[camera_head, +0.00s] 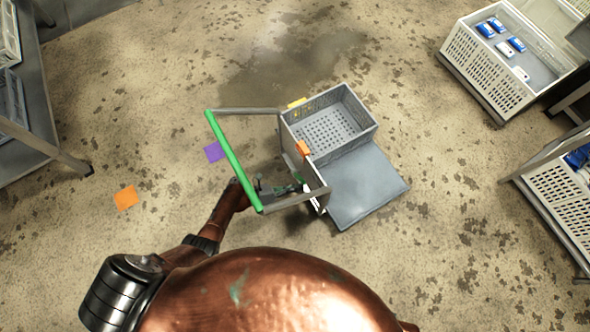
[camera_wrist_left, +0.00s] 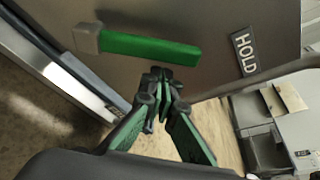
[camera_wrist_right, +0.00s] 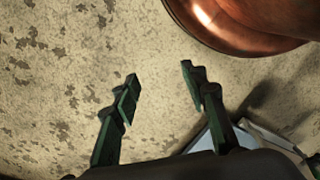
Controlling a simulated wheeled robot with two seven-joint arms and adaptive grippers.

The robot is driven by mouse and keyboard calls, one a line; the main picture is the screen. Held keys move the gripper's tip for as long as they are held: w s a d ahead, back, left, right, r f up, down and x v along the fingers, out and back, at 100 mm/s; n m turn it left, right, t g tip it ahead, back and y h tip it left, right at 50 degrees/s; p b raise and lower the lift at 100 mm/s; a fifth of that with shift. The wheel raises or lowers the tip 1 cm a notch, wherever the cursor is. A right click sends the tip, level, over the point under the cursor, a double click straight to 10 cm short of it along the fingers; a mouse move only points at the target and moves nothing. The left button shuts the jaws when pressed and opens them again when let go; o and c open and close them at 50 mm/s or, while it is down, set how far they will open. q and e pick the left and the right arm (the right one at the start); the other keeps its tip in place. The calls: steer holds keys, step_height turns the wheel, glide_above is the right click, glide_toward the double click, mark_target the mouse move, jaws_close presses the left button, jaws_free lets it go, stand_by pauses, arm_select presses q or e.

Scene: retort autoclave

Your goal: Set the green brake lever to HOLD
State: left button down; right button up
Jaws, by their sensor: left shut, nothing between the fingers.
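The green brake lever (camera_wrist_left: 150,47) is in the left wrist view, fixed by a grey block (camera_wrist_left: 87,38) to a grey metal panel. Its free end points right, towards the HOLD label (camera_wrist_left: 244,52), with a gap between them. My left gripper (camera_wrist_left: 163,77) is shut and empty, its tips just below the lever's middle in the picture; I cannot tell whether they touch it. In the head view my left gripper (camera_head: 300,188) is at the near end of the cart, inside its handle frame. My right gripper (camera_wrist_right: 160,78) is open and empty above the floor.
The cart has a green handle bar (camera_head: 233,160), a grey deck (camera_head: 365,187) and a grey crate (camera_head: 357,142). An orange floor mark (camera_head: 126,198) and a purple one (camera_head: 214,152) lie left. White crates (camera_head: 497,78) stand right. Floor left of the cart is clear.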

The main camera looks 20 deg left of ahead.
arm_select(q)
steer(key=s+a+p, duration=0.2)
steer(key=s+a, duration=0.4)
steer(key=s, duration=0.1)
steer(key=shift+a, duration=0.15)
arm_select(e)
step_height(320, 180, down, 6)
steer(key=s+d, duration=0.1)
steer(key=shift+s, duration=0.25)
arm_select(q)
steer(key=shift+s, duration=0.1)
